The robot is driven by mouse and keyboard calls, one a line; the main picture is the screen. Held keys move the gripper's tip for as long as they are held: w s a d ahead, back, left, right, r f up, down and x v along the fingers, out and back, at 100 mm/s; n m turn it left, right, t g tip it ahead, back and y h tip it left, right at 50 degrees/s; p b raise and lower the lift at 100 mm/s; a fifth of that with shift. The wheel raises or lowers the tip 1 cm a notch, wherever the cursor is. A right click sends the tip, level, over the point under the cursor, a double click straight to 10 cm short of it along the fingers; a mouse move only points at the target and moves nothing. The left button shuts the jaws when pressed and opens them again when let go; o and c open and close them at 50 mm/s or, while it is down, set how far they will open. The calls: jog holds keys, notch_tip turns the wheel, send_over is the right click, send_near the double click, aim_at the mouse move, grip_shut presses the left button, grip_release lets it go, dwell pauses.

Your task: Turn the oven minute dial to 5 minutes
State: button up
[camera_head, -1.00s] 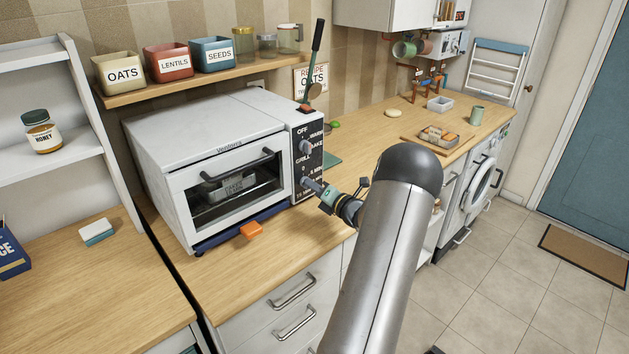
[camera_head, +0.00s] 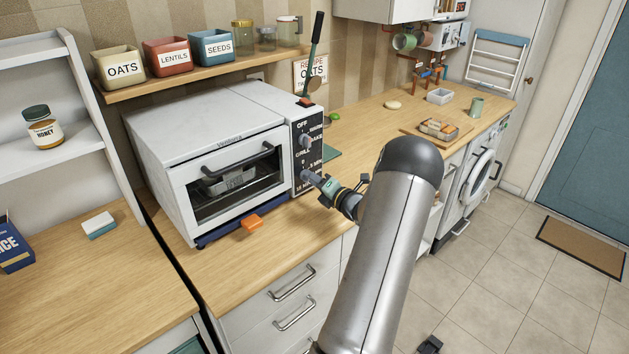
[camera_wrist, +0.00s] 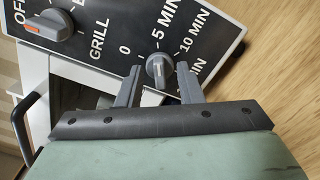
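The white oven (camera_head: 215,130) stands on the wooden counter with its door shut. Its black control panel (camera_head: 307,150) has an upper function dial (camera_head: 306,141), grey with an orange mark in the wrist view (camera_wrist: 48,26), and a lower grey minute dial (camera_head: 307,175). In the wrist view the minute dial (camera_wrist: 158,67) lies among the labels 0, 5 MIN (camera_wrist: 172,27), 10 MIN and 15 MIN. Its exact setting is hard to read. My gripper (camera_head: 318,183) is at this dial, one finger on each side, with visible gaps between fingers and knob.
An orange object (camera_head: 252,223) lies before the oven. A shelf (camera_head: 190,75) with labelled containers is above it. A tray (camera_head: 438,131) sits farther right on the counter. Floor space is open at right.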

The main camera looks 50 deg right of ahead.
jog(key=s+a+b, duration=0.3)
jog(key=s, duration=1.4)
jog(key=shift+a, duration=0.15)
jog(key=w+a+r+n+g+y, duration=0.1)
jog(key=w+a+n+g+y, duration=0.4)
jog(key=a+n, duration=0.6)
jog(key=w+a+r+n+g+y, duration=0.1)
jog(key=w+a+n+g+y, duration=0.4)
jog(key=a, duration=1)
jog(key=s+a+n+g, duration=0.3)
jog(key=a+n+g, duration=0.2)
jog(key=a+n, duration=1.05)
jog(key=s+a+n+g+h, duration=0.2)
jog(key=s+a+n+h, duration=0.4)
jog(key=n, duration=1.2)
jog(key=shift+s+a+r+n+h, duration=0.15)
jog(key=shift+s+a+n+h, duration=0.2)
jog(key=shift+s, duration=0.8)
